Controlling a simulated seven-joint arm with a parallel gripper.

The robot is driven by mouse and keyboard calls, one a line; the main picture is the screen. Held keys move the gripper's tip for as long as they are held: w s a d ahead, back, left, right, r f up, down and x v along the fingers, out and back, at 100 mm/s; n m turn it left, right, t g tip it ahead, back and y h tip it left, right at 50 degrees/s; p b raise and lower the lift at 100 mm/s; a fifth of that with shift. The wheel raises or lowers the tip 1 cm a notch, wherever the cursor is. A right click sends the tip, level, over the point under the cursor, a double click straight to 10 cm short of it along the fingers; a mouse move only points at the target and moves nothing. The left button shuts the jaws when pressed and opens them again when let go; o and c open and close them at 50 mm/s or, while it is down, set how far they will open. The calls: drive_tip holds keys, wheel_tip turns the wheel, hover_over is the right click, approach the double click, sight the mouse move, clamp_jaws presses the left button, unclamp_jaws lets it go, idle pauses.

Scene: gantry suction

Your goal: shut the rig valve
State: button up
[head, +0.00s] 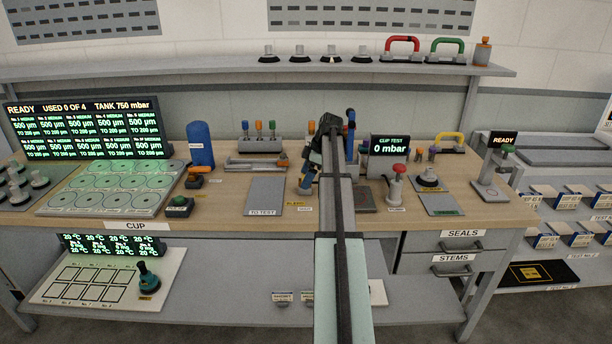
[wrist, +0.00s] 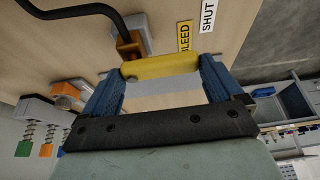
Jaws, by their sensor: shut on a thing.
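The rig valve shows in the wrist view as an orange-brown body (wrist: 130,45) with a black hose running from it and a yellow handle (wrist: 160,66). My gripper (wrist: 160,72) has its two blue fingers closed on the handle, one on each side. Two labels lie on the bench beside the valve, a yellow BLEED (wrist: 184,36) and a white SHUT (wrist: 208,15). In the head view my gripper (head: 316,163) is at the middle of the bench, and my arm hides most of the valve. I cannot tell which label the handle points to.
The cup test display (head: 390,145) and a red-topped plunger (head: 397,182) stand to the right of my arm. A grey TO TEST pad (head: 266,194) and a blue cylinder (head: 201,143) are to the left. A shelf (head: 220,71) runs above the back of the bench.

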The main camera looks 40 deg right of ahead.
idle(0.4)
drive_tip(key=o, duration=1.1)
drive_tip(key=shift+o, duration=0.2)
drive_tip(key=v, duration=1.4)
drive_tip(key=shift+f, duration=0.1)
